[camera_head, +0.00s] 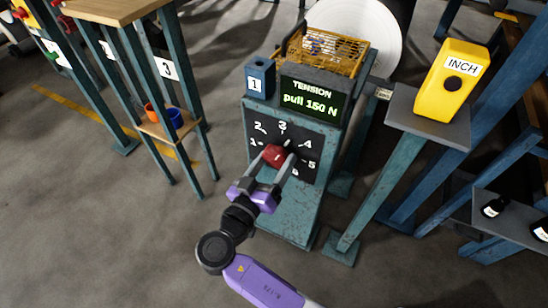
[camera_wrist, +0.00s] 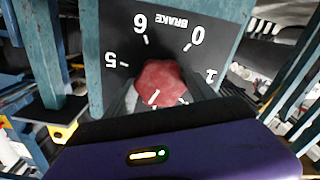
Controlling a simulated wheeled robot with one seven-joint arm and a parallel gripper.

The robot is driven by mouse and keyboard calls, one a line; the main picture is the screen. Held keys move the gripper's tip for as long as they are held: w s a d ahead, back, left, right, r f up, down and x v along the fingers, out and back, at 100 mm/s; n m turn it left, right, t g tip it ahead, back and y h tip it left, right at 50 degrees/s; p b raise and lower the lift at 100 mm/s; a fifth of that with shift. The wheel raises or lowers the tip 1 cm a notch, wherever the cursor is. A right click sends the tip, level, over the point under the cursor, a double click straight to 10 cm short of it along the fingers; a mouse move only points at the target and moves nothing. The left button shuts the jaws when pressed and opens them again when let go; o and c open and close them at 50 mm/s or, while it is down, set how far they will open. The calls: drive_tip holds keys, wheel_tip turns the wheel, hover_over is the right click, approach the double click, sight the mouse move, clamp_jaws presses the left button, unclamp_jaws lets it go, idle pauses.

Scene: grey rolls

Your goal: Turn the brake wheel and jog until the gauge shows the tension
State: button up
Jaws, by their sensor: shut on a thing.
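The brake wheel is a red knob (camera_head: 273,154) on a black dial plate (camera_head: 262,128) numbered around its rim. In the wrist view the knob (camera_wrist: 160,76) shows a white mark, and the plate (camera_wrist: 118,30) reads BRAKE, 0, 5 and 6. My gripper (camera_head: 279,158) is shut on the knob, one finger on each side. The yellow INCH box (camera_head: 450,82) with a black round button stands on a grey-topped post to the right.
A yellow wire basket (camera_head: 325,48) and a blue block marked 1 (camera_head: 260,77) sit atop the teal machine. A white roll (camera_head: 385,22) is behind. A wooden-topped stand (camera_head: 112,10) is at left, and dark bottles (camera_head: 494,207) rest on a shelf at right.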

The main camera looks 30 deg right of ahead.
drive_tip(key=shift+n, duration=0.3)
drive_tip(key=o, duration=1.4)
drive_tip(key=p+v, duration=0.1)
drive_tip(key=v, duration=0.7)
drive_tip(key=shift+d, duration=0.1)
